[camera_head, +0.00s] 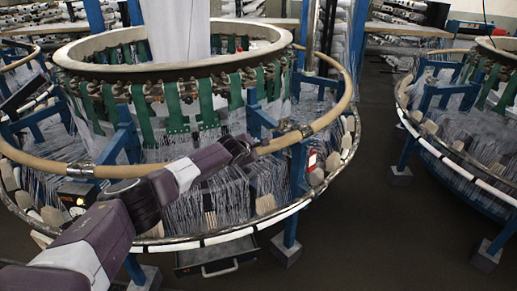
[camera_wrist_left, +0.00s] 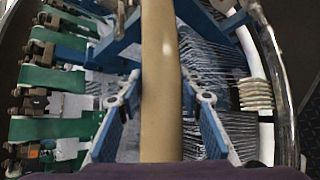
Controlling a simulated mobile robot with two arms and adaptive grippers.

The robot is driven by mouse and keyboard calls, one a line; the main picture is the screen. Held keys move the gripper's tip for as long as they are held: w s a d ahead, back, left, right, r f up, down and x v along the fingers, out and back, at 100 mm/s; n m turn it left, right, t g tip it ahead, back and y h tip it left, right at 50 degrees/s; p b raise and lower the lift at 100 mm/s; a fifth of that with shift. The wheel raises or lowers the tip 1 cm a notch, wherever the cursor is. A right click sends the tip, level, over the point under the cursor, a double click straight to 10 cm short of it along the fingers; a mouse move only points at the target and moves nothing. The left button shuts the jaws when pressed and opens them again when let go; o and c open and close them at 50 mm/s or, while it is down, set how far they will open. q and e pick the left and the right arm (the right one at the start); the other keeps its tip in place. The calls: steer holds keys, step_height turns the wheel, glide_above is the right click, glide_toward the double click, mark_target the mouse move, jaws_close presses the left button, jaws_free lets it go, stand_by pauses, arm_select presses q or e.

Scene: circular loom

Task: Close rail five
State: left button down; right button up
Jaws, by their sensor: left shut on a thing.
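The tan rail (camera_head: 280,143) runs across the front of the near circular loom (camera_head: 120,68), outside the green straps. A metal clamp (camera_head: 80,170) sits on it at the left, and another joint (camera_head: 306,130) shows to the right. The rail looks roughly level with the tan ring beside it; whether it is fully seated is not clear. My left gripper (camera_head: 246,150) is at the front of the rail. In the left wrist view the rail (camera_wrist_left: 160,60) passes lengthwise between its two fingers, which are shut on it. My arm hides part of the rail. My right gripper is out of view.
Blue posts (camera_head: 298,180) and a lower white-and-black rim (camera_head: 230,236) surround the loom, with pale threads between. A drawer with a handle (camera_head: 220,270) sits low at the front. A second loom (camera_head: 460,120) stands at the right, with dark floor (camera_head: 365,225) between.

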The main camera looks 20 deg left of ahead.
arm_select(q)
steer(key=shift+s+d+f, duration=0.15)
steer(key=shift+s+f, duration=0.1)
steer(key=shift+f, duration=0.35)
steer(key=c, duration=1.7)
jaws_free()
steer(key=o, duration=0.3)
steer(key=shift+f, duration=0.1)
steer(key=shift+o, duration=0.4)
steer(key=shift+w, duration=0.2)
steer(key=shift+s+r, duration=0.1)
steer(key=shift+r, duration=0.2)
steer(key=shift+s+r, duration=0.1)
steer(key=v, duration=1.1)
steer(key=shift+s, duration=0.2)
